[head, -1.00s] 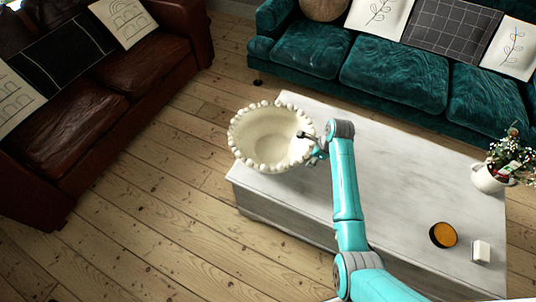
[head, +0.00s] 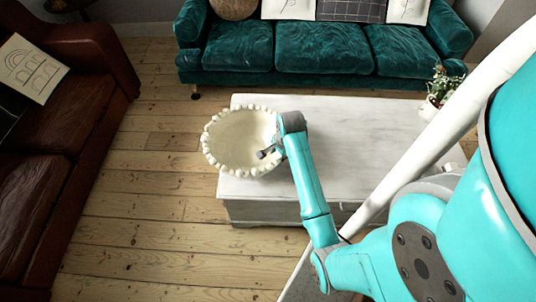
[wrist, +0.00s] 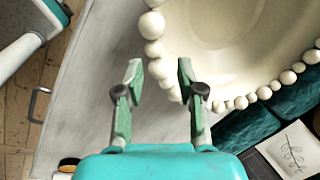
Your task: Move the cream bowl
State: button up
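The cream bowl (head: 238,139) has a beaded rim and shows over the left end of the pale coffee table (head: 350,130). I cannot tell from the head view whether its base rests on the table. My gripper (head: 268,153) is at the bowl's right side, one finger over its inside. In the wrist view the bowl (wrist: 225,30) fills the upper right, and my gripper (wrist: 158,75) has its fingers apart. The beaded rim passes between the fingertips, the right finger on the bowl's inner side and the left outside. Gaps show beside both fingers.
A teal sofa (head: 290,50) stands behind the table, and a dark red leather sofa (head: 40,170) is at the left. A potted plant (head: 438,90) stands at the table's far right. Bare floorboards (head: 150,215) lie open between the red sofa and the table.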

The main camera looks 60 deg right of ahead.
aim_at(273, 166)
jog(key=shift+f, duration=0.15)
jog(key=x, duration=1)
jog(key=shift+w+f, duration=0.15)
jog(key=shift+f, duration=0.1)
grip_shut()
